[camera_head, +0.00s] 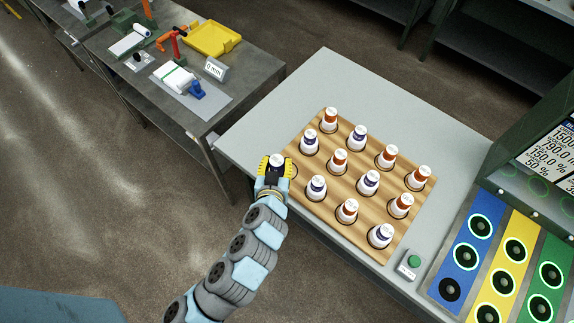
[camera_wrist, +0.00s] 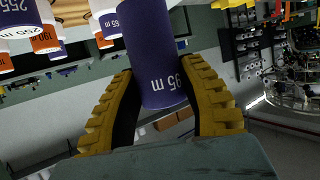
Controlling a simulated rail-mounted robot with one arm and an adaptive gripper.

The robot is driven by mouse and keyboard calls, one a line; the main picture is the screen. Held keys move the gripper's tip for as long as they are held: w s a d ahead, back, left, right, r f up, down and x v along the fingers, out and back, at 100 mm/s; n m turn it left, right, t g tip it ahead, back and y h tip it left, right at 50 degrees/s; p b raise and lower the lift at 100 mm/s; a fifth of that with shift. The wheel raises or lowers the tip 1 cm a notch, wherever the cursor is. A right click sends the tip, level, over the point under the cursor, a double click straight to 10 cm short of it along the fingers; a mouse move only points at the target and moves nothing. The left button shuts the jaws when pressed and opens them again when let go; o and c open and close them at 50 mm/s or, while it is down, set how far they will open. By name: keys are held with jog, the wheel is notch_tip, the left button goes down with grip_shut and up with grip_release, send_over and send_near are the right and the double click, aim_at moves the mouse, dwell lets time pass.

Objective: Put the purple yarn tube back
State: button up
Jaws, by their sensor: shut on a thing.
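My gripper (camera_head: 274,166) is at the left corner of the wooden board (camera_head: 325,203). Its yellow ribbed fingers are shut on the purple yarn tube (camera_wrist: 155,60), which stands between them in the wrist view with "95 m" in white on its side. In the head view only the tube's white top (camera_head: 277,159) shows between the fingers. Part of an empty round hole (camera_head: 291,171) shows in the board just right of the gripper. The tube's lower end is hidden in the head view, so I cannot tell whether it touches the board.
Several white-topped tubes with orange or purple bodies stand upright in the board, including a purple one (camera_head: 316,187) nearby. A green button (camera_head: 414,262) sits on the grey table (camera_head: 300,112). A panel with blue, yellow and green strips (camera_head: 518,251) stands at right.

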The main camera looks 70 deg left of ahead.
jog(key=shift+w+a+f+b, duration=0.2)
jog(key=shift+w+a+f, duration=0.6)
jog(key=shift+f, duration=0.8)
jog(key=shift+w+a+f+b, duration=0.15)
jog(key=shift+w+a+f, duration=0.65)
jog(key=shift+f, duration=0.85)
jog(key=shift+w+a+f+b, duration=0.2)
jog(key=shift+w+a+f, duration=0.6)
jog(key=shift+f, duration=0.8)
jog(key=shift+w+f, duration=0.1)
jog(key=shift+f, duration=0.05)
jog(key=o, duration=1.1)
jog(key=shift+o, duration=0.2)
jog(key=shift+d+r, duration=0.15)
jog(key=shift+r, duration=0.05)
jog(key=v, duration=1.2)
